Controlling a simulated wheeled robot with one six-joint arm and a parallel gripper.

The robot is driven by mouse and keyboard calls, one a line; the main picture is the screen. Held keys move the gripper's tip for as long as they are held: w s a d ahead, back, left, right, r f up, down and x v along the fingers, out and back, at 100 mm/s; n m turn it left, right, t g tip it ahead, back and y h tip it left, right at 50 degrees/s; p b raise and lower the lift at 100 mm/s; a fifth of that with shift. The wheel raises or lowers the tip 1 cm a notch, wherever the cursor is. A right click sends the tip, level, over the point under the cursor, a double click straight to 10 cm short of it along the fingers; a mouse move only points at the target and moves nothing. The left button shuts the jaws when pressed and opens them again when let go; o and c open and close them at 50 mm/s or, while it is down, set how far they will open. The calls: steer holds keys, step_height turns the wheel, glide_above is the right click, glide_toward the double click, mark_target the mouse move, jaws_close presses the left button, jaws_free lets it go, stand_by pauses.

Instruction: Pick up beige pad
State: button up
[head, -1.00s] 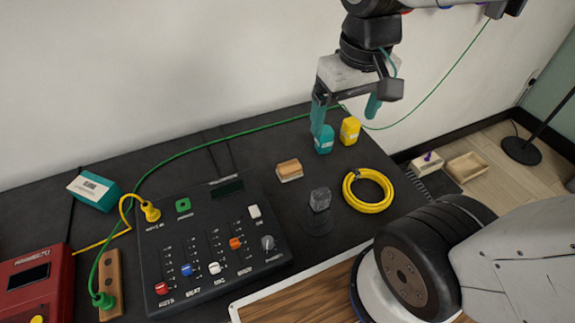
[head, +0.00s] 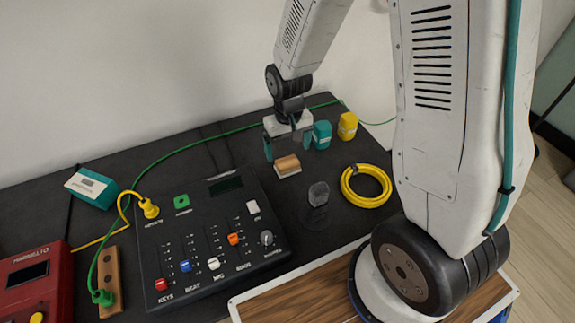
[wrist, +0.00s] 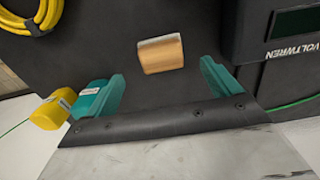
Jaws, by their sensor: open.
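The beige pad (head: 288,166) is a small block with a tan top and a paler lower layer. It lies on the black table between the mixer console and the yellow cable coil. In the wrist view the pad (wrist: 161,54) sits just beyond the fingertips, roughly centred between them. My gripper (head: 287,150) is open and empty, pointing down over the pad, with its teal fingers on either side. In the wrist view my gripper (wrist: 161,71) shows both fingers spread wider than the pad. The fingers appear apart from the pad.
The black console (head: 208,238) with sliders stands left of the pad. A teal container (head: 322,135) and a yellow one (head: 347,126) stand close at the right. The yellow coil (head: 366,187) and a dark translucent knob-like piece (head: 318,194) lie nearer. A green cable runs behind.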

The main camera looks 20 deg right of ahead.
mark_target(287, 161)
step_height(287, 161, down, 7)
steer(key=shift+a+r, duration=0.1)
steer(key=shift+r, duration=0.1)
steer(key=c, duration=1.1)
